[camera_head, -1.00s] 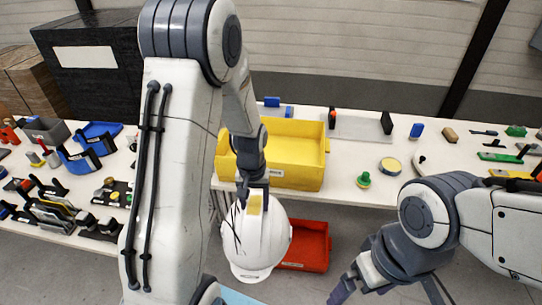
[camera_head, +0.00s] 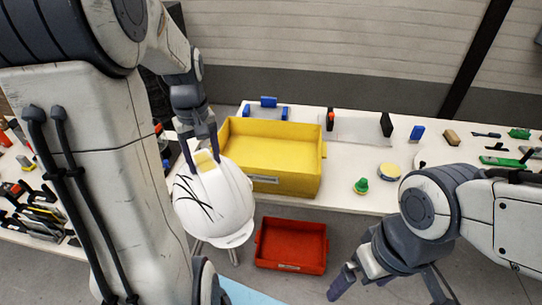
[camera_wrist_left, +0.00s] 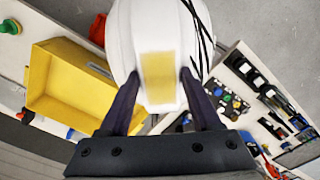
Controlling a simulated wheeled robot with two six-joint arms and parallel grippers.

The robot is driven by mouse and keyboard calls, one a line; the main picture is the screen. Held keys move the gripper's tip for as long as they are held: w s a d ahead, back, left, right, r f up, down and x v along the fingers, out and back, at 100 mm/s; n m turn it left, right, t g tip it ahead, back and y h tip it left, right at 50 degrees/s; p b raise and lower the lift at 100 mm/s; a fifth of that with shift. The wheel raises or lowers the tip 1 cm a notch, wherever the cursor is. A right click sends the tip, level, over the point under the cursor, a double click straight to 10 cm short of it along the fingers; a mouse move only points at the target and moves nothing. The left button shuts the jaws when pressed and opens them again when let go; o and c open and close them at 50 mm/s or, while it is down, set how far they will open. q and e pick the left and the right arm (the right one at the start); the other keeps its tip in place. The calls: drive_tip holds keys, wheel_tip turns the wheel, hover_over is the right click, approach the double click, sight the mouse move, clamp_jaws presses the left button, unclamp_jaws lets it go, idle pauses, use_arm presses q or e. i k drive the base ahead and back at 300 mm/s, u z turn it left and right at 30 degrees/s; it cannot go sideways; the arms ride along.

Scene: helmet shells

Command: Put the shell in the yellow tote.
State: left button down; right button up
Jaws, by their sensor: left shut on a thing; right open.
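The white helmet shell (camera_head: 228,205) has black scratch-like lines and a yellow patch on top. My left gripper (camera_head: 203,160) is shut on the shell at the yellow patch and holds it up in front of the table, left of the yellow tote (camera_head: 283,183). In the left wrist view the shell (camera_wrist_left: 190,40) hangs between the two fingers (camera_wrist_left: 160,95), and the tote (camera_wrist_left: 65,90) shows to the left. The tote looks empty and stands on the table. My right gripper (camera_head: 385,285) is open and empty at the lower right; its fingertips are partly out of frame.
A red tote (camera_head: 291,246) sits below the table's front edge, near the shell. A green-topped knob (camera_head: 361,186), a yellow round piece (camera_head: 389,171) and small tools lie to the right of the yellow tote. More tools and bins fill the table on the left.

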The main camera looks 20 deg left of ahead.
sight(269, 160)
drive_tip(key=i, duration=1.3)
